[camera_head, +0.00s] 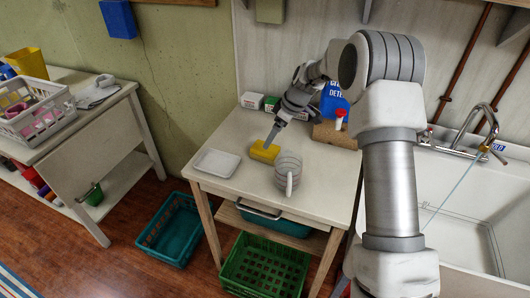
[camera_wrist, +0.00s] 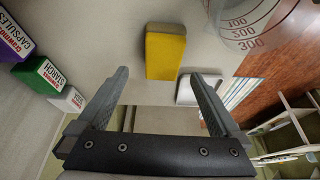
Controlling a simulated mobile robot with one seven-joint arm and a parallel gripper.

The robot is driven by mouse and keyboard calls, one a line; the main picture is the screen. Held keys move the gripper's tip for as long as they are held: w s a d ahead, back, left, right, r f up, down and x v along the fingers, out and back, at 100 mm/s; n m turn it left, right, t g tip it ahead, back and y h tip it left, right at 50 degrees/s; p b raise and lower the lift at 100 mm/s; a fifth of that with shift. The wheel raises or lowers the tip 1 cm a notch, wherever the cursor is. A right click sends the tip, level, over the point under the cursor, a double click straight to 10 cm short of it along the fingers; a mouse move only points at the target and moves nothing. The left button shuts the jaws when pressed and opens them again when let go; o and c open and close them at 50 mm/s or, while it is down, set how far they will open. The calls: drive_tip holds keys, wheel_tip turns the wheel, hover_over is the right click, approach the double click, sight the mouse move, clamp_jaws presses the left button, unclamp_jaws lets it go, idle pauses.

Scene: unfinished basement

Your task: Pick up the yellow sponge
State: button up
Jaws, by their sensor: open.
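The yellow sponge (camera_head: 264,152) lies on the white table (camera_head: 230,145), between a white tray and a clear measuring jug in the head view. In the wrist view the sponge (camera_wrist: 165,55) is a yellow block just beyond my fingertips, nearly centred between them. My gripper (camera_head: 271,139) is above the table at the sponge's back edge in the head view. In the wrist view my gripper (camera_wrist: 160,75) is open, with nothing between its fingers. The fingers do not appear to touch the sponge.
A clear measuring jug (camera_head: 288,173) stands right of the sponge, and a white tray (camera_head: 217,163) lies to its left. Several boxes (camera_head: 253,101) and a blue detergent container (camera_head: 334,100) stand at the back. A sink (camera_head: 460,205) is at right. Crates (camera_head: 262,268) sit below.

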sight(265, 152)
drive_tip(key=x, duration=0.8)
drive_tip(key=shift+s+a+f+p, duration=0.15)
drive_tip(key=shift+s+f+p, duration=0.05)
drive_tip(key=shift+p, duration=0.15)
drive_tip(key=c, duration=1.2)
